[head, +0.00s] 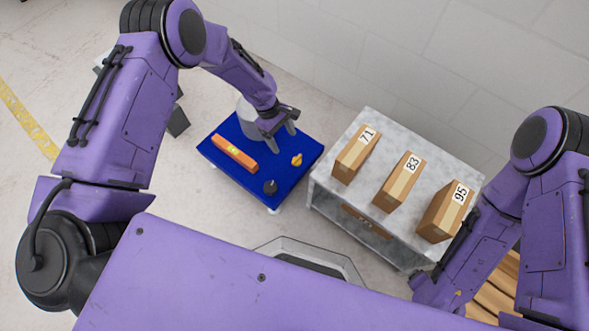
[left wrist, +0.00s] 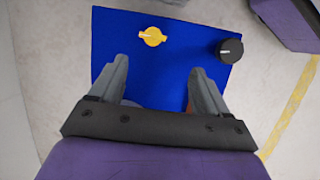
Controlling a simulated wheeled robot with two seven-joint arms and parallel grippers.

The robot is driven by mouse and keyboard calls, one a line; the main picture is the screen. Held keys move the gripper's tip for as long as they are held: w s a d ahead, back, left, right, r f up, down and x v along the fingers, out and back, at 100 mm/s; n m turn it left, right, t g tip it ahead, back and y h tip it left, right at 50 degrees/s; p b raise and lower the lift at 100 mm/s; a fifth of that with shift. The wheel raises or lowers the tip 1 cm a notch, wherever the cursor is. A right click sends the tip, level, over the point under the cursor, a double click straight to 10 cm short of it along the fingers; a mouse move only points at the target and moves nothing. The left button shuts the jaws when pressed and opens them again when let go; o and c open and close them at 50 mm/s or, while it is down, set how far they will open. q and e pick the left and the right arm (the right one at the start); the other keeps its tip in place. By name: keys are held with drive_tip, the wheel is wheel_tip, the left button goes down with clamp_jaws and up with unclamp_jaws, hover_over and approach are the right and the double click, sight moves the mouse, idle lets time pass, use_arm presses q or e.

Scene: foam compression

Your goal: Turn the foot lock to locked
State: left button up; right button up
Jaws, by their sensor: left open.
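A yellow knob (head: 297,160) with a pointer shape sits on a blue board (head: 290,185). It also shows in the left wrist view (left wrist: 152,37), with a pale mark on its top. A round black knob (head: 270,187) with a white mark stands beside it, and it shows in the left wrist view (left wrist: 230,50) too. I cannot tell from labels which knob is the foot lock. My left gripper (head: 282,140) is open and empty above the board, close to the yellow knob and apart from it. My right gripper does not show; only its arm is seen at the right.
An orange bar (head: 234,153) with a yellow-green label lies on the board, and a grey cylinder (head: 246,112) stands behind it, partly hidden by my left gripper. A grey marble-topped table (head: 363,200) at the right holds numbered boxes (head: 400,182). Pale floor surrounds the board.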

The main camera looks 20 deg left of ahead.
sight(296, 158)
use_arm(q)
drive_tip(key=shift+h, duration=0.3)
drive_tip(key=b+x, duration=0.1)
drive_tip(key=x, duration=0.2)
drive_tip(key=w+b+x, duration=0.1)
drive_tip(key=b+x, duration=0.1)
drive_tip(key=x, duration=0.1)
drive_tip(key=b+x, duration=0.1)
drive_tip(key=x, duration=0.3)
drive_tip(key=shift+w+d+b, duration=0.15)
drive_tip(key=shift+w+b, duration=0.05)
drive_tip(key=shift+b, duration=0.1)
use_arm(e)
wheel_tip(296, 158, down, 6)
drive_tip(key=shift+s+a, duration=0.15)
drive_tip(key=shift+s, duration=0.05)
use_arm(q)
drive_tip(key=c, duration=1.1)
